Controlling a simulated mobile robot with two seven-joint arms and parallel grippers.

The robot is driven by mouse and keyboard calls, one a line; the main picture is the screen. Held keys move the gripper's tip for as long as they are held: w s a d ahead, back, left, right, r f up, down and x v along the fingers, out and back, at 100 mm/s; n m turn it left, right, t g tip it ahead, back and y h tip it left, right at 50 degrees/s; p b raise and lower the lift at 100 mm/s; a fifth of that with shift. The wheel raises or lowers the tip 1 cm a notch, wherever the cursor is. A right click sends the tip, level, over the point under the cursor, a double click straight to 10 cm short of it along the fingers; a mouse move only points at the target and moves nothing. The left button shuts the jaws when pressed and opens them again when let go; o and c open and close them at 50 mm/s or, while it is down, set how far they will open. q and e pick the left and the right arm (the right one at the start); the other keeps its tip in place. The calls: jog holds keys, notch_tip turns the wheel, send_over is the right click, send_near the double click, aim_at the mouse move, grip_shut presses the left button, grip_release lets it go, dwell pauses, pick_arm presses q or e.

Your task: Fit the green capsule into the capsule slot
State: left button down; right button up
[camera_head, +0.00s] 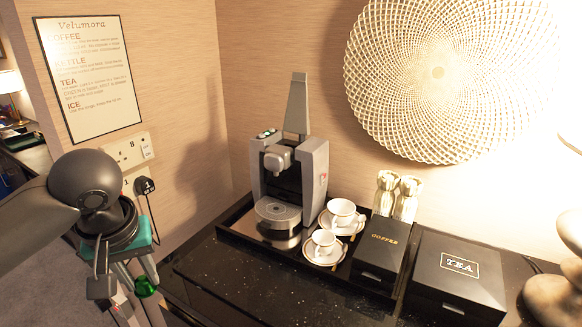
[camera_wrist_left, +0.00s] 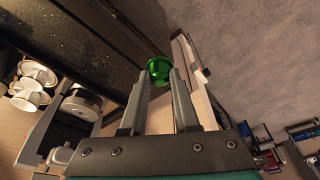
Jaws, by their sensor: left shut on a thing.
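The green capsule (camera_wrist_left: 159,69) is held between the two fingertips of my left gripper (camera_wrist_left: 160,76) in the left wrist view. The coffee machine (camera_head: 288,178) stands on a black tray (camera_head: 232,222) at the back corner, well to the right of the gripper. Its tall grey lever (camera_head: 296,103) points up. The capsule slot itself cannot be made out. My right gripper is not in view.
Two white cups (camera_head: 342,211) on saucers stand right of the machine. The speckled black counter (camera_head: 235,268) is clear in front of the tray. A plug and cable (camera_head: 146,188) hang on the left wall.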

pick_arm(q)
jog(key=s+d+f+m+h+b, duration=0.1)
jog(key=d+f+m+b, duration=0.3)
jog(key=d+b, duration=0.4)
jog(key=shift+s+d+f+m, duration=0.15)
jog(key=shift+s+f+m, duration=0.3)
jog(key=shift+f, duration=0.2)
jog(key=shift+d, duration=0.1)
